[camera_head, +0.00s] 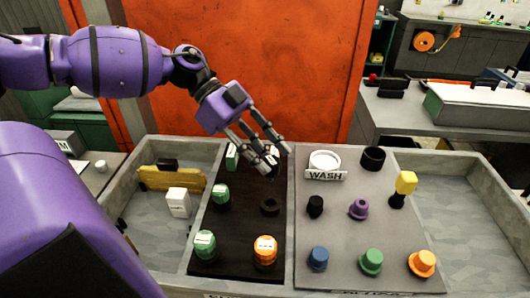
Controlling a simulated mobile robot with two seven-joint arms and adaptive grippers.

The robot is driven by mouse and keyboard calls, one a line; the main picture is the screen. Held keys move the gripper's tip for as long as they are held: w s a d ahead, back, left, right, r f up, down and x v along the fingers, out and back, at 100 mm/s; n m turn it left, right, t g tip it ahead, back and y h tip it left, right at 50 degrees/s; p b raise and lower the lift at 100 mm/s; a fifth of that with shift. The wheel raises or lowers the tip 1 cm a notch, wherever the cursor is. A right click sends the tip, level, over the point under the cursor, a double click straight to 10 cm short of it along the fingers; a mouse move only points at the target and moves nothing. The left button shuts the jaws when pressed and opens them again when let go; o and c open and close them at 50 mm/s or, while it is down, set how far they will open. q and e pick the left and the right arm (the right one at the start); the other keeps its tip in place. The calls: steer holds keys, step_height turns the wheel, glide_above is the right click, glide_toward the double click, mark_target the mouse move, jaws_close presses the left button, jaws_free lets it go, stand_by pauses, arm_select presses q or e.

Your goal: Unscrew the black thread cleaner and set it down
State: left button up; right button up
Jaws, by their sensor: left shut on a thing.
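My left gripper (277,160) reaches down from the upper left over the back right of the dark board (236,235). Its fingers are closed on a small dark piece (271,173), which looks like the black thread cleaner but is mostly hidden by the fingers and blends into the board. A white-labelled part shows beside the fingertips. I cannot tell whether the dark piece is still on a thread or free. Another small black piece (315,206) stands on the grey board (338,240). My right gripper is not in view.
Green-and-white pieces, an orange piece (265,252) and a black ring (269,207) sit on the dark board. The grey board carries a WASH sign (325,175), a black cup (373,159) and several coloured pieces. The right bay (465,220) is bare; the left bay holds a yellow item (170,179).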

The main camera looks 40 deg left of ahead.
arm_select(q)
steer(key=shift+f+b, duration=0.35)
steer(key=shift+f, duration=0.9)
step_height(320, 180, down, 3)
steer(key=shift+r+b, duration=0.2)
steer(key=shift+b, duration=0.15)
steer(key=shift+f, duration=0.75)
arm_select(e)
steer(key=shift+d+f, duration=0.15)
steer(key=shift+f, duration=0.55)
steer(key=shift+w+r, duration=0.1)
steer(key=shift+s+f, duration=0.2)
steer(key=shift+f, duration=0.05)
arm_select(q)
steer(key=shift+f+b, duration=0.2)
steer(key=shift+b, duration=0.1)
steer(key=shift+f+b, duration=0.5)
steer(key=shift+f, duration=1)
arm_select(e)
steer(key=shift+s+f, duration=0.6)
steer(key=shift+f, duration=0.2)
arm_select(q)
steer(key=o, duration=1.1)
